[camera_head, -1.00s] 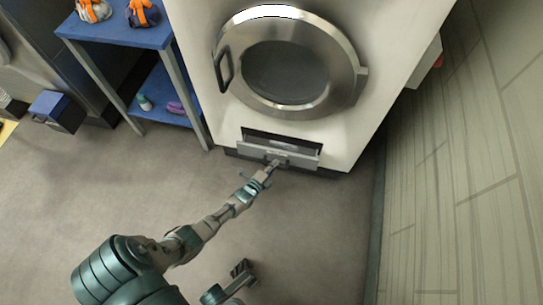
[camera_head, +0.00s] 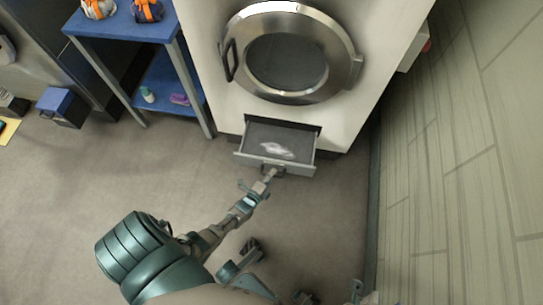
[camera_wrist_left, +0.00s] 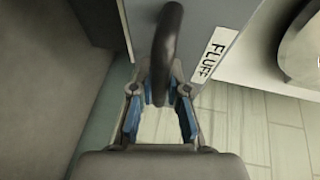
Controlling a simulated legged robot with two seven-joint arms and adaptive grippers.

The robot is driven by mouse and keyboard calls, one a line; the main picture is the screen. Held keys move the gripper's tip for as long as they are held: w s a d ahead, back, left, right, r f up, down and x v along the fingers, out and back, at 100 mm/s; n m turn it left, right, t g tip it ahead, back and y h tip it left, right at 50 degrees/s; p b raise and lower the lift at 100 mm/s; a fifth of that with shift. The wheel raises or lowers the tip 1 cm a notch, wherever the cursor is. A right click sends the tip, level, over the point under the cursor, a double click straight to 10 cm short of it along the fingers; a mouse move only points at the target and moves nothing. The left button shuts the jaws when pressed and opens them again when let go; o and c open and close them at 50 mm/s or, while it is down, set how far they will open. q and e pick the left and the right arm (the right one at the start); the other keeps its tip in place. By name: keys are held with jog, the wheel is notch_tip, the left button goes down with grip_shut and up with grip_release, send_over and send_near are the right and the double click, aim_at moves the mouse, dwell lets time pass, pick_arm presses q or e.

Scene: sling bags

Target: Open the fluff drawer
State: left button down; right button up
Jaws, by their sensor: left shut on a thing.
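The fluff drawer (camera_head: 250,157) is pulled out from the base of the white machine, and a pale patch of fluff (camera_head: 276,149) lies inside it. Its front carries a dark curved handle, which shows in the left wrist view (camera_wrist_left: 165,50) beside a white "FLUFF" label (camera_wrist_left: 208,61). My left gripper (camera_head: 270,175) is at the drawer front, shut on the handle; in the left wrist view its blue-padded fingers (camera_wrist_left: 159,100) stand either side of the handle's end. My right gripper is not clearly in view; other grey-green parts of mine show at the bottom.
The white machine (camera_head: 350,115) has a round steel-rimmed door (camera_head: 290,55) above the drawer. A blue shelf table (camera_head: 120,27) with orange-ribboned items stands left. A blue box (camera_head: 62,105) is on the floor.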

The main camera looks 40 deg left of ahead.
pick_arm(q)
jog(key=c, duration=1.1)
grip_release()
jog(key=shift+w+d+f, duration=0.1)
jog(key=shift+d, duration=0.3)
jog(key=shift+c, duration=0.2)
jog(key=shift+a, duration=0.1)
jog(key=shift+s, duration=0.25)
jog(key=v, duration=1.1)
jog(key=shift+s, duration=0.25)
jog(key=shift+r, duration=0.2)
